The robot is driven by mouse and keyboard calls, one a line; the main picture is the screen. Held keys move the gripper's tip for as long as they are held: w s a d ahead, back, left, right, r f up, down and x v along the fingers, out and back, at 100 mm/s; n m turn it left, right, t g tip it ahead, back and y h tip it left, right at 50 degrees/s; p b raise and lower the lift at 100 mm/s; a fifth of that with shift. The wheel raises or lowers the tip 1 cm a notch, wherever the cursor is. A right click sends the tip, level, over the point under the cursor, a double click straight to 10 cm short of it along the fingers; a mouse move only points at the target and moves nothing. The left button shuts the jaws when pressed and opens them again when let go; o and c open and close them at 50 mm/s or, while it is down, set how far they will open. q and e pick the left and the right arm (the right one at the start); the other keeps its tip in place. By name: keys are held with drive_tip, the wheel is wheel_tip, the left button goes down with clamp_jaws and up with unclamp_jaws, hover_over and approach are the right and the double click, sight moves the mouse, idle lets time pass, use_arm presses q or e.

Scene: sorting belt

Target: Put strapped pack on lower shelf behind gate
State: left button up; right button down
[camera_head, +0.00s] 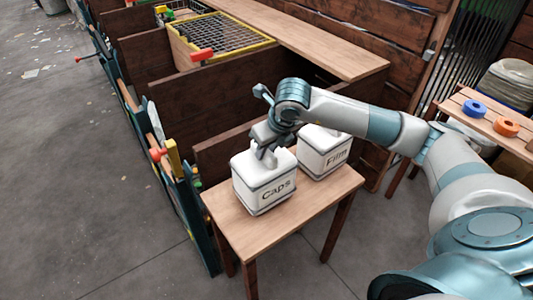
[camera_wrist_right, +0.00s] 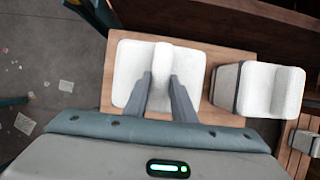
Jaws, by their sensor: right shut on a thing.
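A white pack marked "Caps" (camera_head: 264,186) stands upright on a small wooden table (camera_head: 310,200), with a dark band around its lower part. A similar white pack marked "Film" (camera_head: 323,152) stands just behind it to the right. My right gripper (camera_head: 267,152) comes down from above and is shut on the raised top ridge of the Caps pack. In the right wrist view, its two fingers (camera_wrist_right: 162,82) sit on either side of that ridge. Teal gate-like panels (camera_head: 188,205) with red handles run along the left side of the wooden bays. No lower shelf is clearly visible. My left gripper is out of view.
Brown wooden bay walls (camera_head: 215,92) stand behind the table. A yellow-rimmed mesh crate (camera_head: 222,42) sits in a farther bay. A slatted table at right holds a blue ring (camera_head: 474,108) and an orange ring (camera_head: 506,126). The floor at left is clear apart from paper scraps.

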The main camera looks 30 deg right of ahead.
wheel_tip(320, 180, down, 2)
drive_tip(key=shift+f+p, duration=0.1)
drive_tip(key=shift+p, duration=0.35)
drive_tip(key=shift+f, duration=0.2)
drive_tip(key=c, duration=1.5)
unclamp_jaws()
drive_tip(key=shift+r, duration=0.2)
drive_tip(key=b+v, duration=0.3)
drive_tip(key=v, duration=0.9)
